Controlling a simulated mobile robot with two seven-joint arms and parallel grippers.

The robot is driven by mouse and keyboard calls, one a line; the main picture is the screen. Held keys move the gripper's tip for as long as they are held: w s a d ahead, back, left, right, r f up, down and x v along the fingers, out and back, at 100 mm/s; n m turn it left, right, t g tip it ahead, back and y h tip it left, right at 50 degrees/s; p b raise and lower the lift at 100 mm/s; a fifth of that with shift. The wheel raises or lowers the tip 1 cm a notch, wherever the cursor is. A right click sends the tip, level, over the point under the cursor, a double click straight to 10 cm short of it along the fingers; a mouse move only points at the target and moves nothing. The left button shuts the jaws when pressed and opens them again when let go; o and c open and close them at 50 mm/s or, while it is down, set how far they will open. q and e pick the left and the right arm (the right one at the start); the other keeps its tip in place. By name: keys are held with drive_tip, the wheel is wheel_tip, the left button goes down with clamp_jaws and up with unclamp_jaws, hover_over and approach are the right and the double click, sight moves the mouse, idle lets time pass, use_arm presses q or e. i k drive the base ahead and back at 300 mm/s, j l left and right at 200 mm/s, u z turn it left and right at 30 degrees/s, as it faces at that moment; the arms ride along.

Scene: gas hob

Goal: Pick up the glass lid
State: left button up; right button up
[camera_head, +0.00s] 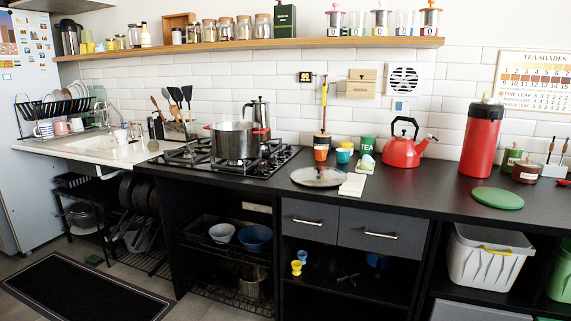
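The glass lid (318,177) lies flat on the black counter, to the right of the gas hob. It is round and see-through with a pale rim, and a darker knob seems to show near its middle. A cream card or cloth (352,185) lies close to its right side, and I cannot tell whether they touch. Neither of my grippers is in view.
A steel pot (234,141) stands on the gas hob (208,160). An orange cup (322,152), green TEA tin (368,144) and red kettle (402,150) stand behind the lid. The black counter (432,180) is clear up to a green disc (497,198).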

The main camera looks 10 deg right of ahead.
sight(316, 177)
drive_tip(key=i+l+u, duration=0.1)
drive_tip(key=u, duration=0.3)
drive_tip(key=i+l+u, duration=0.1)
drive_tip(key=l+u, duration=0.2)
drive_tip(key=u, duration=0.15)
drive_tip(key=i+l+u, duration=0.2)
drive_tip(key=l, duration=0.35)
drive_tip(key=l+u, duration=0.15)
drive_tip(key=l, duration=0.35)
